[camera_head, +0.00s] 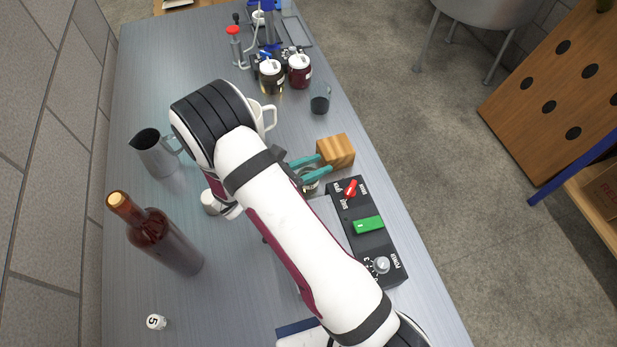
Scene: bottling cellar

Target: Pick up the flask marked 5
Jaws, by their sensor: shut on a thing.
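A small white piece marked 5 (156,322) is on the grey table at the lower left, seen from above and well apart from my gripper. Any flask body beneath it is hidden from this angle. My gripper (324,162) shows as two teal fingers coming out from under my arm at the middle of the table. Its fingertips are at the striped wooden block (337,149), and the gripper appears shut on this block. A small round glass or metal thing (311,185) is just below the fingers in the picture, partly covered by them.
A dark wine bottle (165,240) stands left of my arm, with a metal jug (155,155) behind it. A black control box (375,235) with a red lever lies at the right edge. Jars (299,72) and a dark glass (320,104) stand farther back.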

